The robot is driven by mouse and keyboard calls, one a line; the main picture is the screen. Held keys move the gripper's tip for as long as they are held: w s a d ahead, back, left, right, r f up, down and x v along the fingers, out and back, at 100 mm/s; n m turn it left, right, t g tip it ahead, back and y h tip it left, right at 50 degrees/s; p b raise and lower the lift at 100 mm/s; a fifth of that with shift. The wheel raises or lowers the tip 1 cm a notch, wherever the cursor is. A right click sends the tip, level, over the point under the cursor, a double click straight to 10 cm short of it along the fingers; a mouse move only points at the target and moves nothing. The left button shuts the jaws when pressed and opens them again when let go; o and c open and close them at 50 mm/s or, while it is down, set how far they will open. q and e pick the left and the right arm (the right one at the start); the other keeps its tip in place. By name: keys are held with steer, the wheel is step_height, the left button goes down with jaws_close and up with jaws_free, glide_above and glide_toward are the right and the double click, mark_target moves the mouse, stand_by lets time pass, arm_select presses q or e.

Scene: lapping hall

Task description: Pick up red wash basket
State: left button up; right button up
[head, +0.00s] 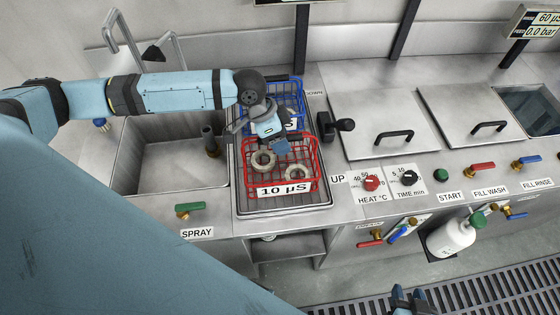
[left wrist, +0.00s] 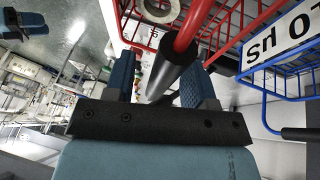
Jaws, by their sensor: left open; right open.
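My right gripper (head: 409,294) is open at the bottom edge, away from the basket, partly cut off.
A blue wire basket (head: 299,91) stands directly behind the red one, partly hidden by my left arm; its blue wires show beside the fingers. A sink (head: 165,165) lies left. A black lever (head: 340,124) and lidded tanks (head: 385,110) stand right. Knobs and valves line the front.

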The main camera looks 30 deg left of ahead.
arm_select(q)
steer(key=shift+f+p, duration=0.2)
steer(key=shift+p, duration=0.2)
stand_by(0.7)
jaws_close()
